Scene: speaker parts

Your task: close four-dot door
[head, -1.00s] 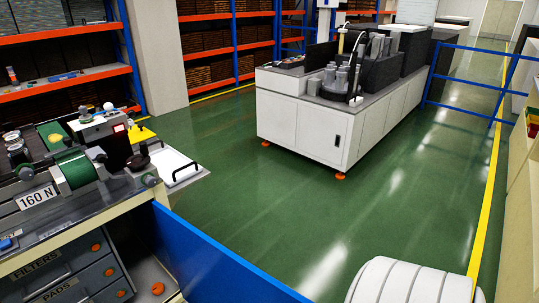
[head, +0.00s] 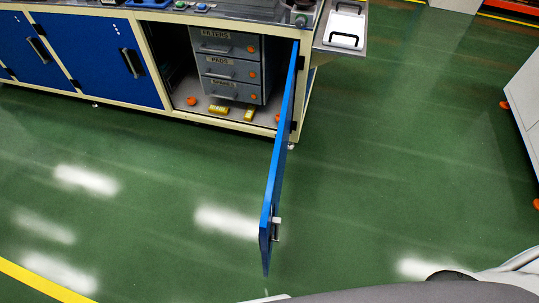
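A blue cabinet door (head: 279,150) stands wide open, swung out from the workbench over the floor and seen nearly edge-on. A small metal handle (head: 277,222) sits near its outer end. Its face is mostly turned out of sight, so no dots can be made out on it. The open compartment holds a grey drawer unit (head: 231,66) labelled FILTERS and PADS, with a third drawer below. Neither of my grippers shows in the head view.
Two blue doors, one beside the opening (head: 88,58) and one at far left (head: 28,52), are shut. Yellow packs (head: 219,109) and orange knobs lie on the compartment floor. Green floor (head: 140,180) around the open door is clear. A white cabinet (head: 525,100) stands at right.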

